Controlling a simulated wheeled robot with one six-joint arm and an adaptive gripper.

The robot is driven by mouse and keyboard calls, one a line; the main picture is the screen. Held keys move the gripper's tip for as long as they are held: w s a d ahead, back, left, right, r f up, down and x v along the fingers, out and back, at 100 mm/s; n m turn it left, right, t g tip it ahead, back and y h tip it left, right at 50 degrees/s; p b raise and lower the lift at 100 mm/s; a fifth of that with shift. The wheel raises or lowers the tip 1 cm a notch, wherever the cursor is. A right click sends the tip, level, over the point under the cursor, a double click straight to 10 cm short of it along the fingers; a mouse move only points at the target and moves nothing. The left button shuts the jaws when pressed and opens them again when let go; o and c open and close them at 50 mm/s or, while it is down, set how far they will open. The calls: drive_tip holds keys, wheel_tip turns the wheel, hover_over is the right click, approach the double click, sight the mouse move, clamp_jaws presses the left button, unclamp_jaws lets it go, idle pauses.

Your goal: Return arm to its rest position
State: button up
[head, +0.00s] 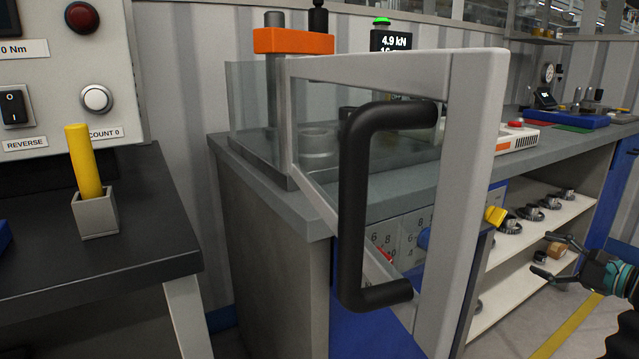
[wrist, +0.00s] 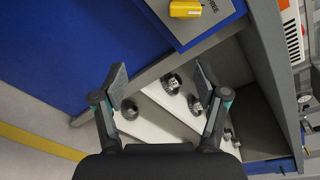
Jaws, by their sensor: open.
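My gripper (head: 549,259) is at the right edge of the head view, in front of the open shelves under the grey bench. Its two dark fingers are spread and nothing is between them. In the wrist view my gripper (wrist: 160,82) is also open and empty, with the shelves and their dark round parts behind it. It appears apart from the shelves and the bench.
A clear guard door with a grey frame (head: 468,180) and black handle (head: 354,200) stands in the foreground. Shelves (head: 535,235) hold several dark round parts. A dark table (head: 130,225) is at left.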

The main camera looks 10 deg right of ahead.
wheel_tip(320, 180, down, 7)
drive_tip(key=s+a+g, duration=0.3)
drive_tip(key=s+a+f+n+g+h, duration=0.1)
drive_tip(key=s+a+f+n+g, duration=0.15)
drive_tip(key=a, duration=0.45)
drive_tip(key=s+a+f+n+g+h, duration=0.1)
drive_tip(key=s+a+f+n+g, duration=0.1)
drive_tip(key=a+n+g, duration=0.3)
drive_tip(key=s+a+r+n+h, duration=0.1)
drive_tip(key=s+a+n, duration=0.3)
drive_tip(key=a, duration=0.4)
drive_tip(key=s+a+r+n+h, duration=0.1)
drive_tip(key=s+a+r+n, duration=0.2)
drive_tip(key=a, duration=0.6)
drive_tip(key=s+a+r+n+h, duration=0.2)
drive_tip(key=s+a+n, duration=0.2)
drive_tip(key=a+n, duration=0.3)
drive_tip(key=shift+s+a+r+t, duration=0.3)
drive_tip(key=shift+a+r+t, duration=0.1)
drive_tip(key=shift+a, duration=0.8)
